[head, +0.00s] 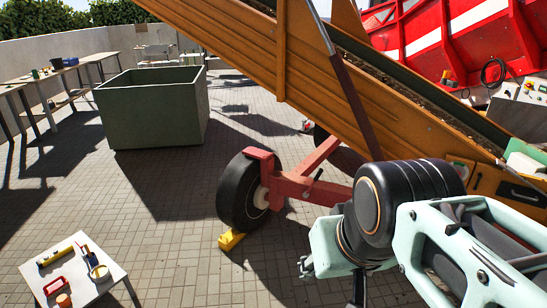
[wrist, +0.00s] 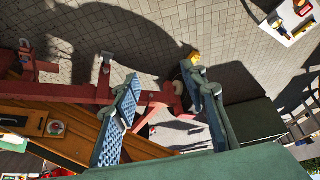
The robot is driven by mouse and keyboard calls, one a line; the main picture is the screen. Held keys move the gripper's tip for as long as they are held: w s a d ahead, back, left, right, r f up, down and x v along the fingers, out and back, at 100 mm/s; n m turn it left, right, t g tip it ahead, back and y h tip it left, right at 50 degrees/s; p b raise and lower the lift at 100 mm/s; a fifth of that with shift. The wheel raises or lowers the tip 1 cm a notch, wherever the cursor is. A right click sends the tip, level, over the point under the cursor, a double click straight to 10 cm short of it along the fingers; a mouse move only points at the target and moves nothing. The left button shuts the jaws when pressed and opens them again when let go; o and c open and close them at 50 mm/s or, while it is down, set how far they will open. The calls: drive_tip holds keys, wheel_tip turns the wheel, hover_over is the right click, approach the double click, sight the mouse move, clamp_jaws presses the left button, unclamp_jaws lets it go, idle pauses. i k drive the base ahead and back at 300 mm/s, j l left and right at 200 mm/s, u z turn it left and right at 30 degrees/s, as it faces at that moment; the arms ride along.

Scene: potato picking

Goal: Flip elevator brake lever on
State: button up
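The orange elevator (head: 330,85) slopes across the head view on a red axle frame (head: 310,185). A small dark lever-like handle (head: 317,175) stands up from that frame; I cannot tell for sure that it is the brake lever, or its setting. In the wrist view the red frame (wrist: 75,92) and part of the orange elevator (wrist: 70,135) lie beyond my fingers. My gripper (wrist: 166,80) is open, its two fingers wide apart with nothing held between them. In the head view my arm covers part of the frame, and the fingers cannot be made out.
A black wheel (head: 240,192) has a yellow chock (head: 231,239) against it. A green crate (head: 150,115) stands behind left. A small white table (head: 100,280) with tools is front left. A red machine (head: 450,40) and a control box (head: 528,95) are at right. Paving between is clear.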

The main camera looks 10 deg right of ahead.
sight(305, 195)
drive_tip(key=i+l, duration=0.2)
drive_tip(key=i, duration=0.35)
drive_tip(key=i+l, duration=0.15)
drive_tip(key=i, duration=0.4)
drive_tip(key=i+l, duration=0.2)
drive_tip(key=i, duration=0.35)
drive_tip(key=i+l, duration=0.15)
drive_tip(key=i, duration=0.4)
drive_tip(key=i+l, duration=0.2)
drive_tip(key=i, duration=0.35)
drive_tip(key=z, duration=0.05)
